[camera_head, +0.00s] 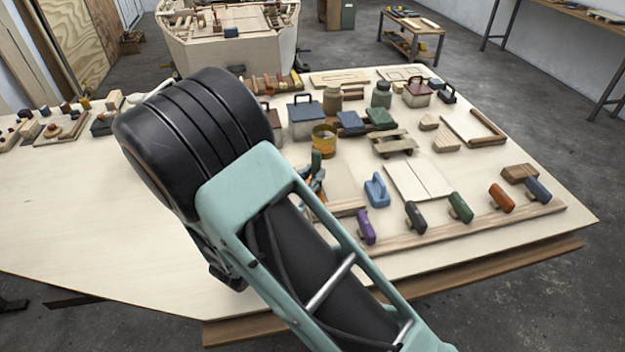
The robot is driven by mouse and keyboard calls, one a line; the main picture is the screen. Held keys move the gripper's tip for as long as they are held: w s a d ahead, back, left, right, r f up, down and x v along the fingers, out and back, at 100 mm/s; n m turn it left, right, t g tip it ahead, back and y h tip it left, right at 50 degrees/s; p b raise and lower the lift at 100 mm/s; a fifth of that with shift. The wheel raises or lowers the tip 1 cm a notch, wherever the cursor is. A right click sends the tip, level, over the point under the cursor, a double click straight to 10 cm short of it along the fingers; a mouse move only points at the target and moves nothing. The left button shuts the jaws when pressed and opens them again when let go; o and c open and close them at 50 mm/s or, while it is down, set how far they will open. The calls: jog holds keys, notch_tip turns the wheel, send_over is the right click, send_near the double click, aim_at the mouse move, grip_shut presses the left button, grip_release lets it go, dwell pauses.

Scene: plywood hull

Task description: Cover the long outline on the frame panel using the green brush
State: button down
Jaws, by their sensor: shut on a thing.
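My arm (290,230) fills the middle of the view, and my gripper is hidden behind it. A green upright handle (316,160) shows just past the arm's edge, above small blue and orange parts. I cannot tell whether it is the green brush or what holds it. Another green-handled tool (460,207) stands in a row along a wooden rail. A pale flat panel with a line across it (418,181) lies behind that row. I cannot tell whether it is the frame panel, and no long outline can be made out.
The plywood table (80,225) is bare at left. Purple (366,227), dark grey (415,217), orange (501,198) and blue (538,190) tools share the rail. A blue jug-like thing (377,191), a yellow tin (324,140) and lidded boxes (305,117) stand behind.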

jog(key=shift+w+a, duration=0.15)
jog(key=shift+w, duration=0.4)
jog(key=shift+w, duration=0.1)
jog(key=shift+w+a+f, duration=0.1)
jog(key=shift+w+a, duration=0.2)
jog(key=shift+w, duration=0.55)
jog(key=shift+w, duration=0.1)
jog(key=shift+w+a+b, duration=0.25)
jog(key=shift+w+b, duration=0.05)
jog(key=shift+w, duration=0.55)
jog(key=shift+w, duration=0.1)
jog(key=shift+w+a, duration=0.25)
jog(key=shift+w, duration=0.6)
jog(key=shift+s, duration=0.1)
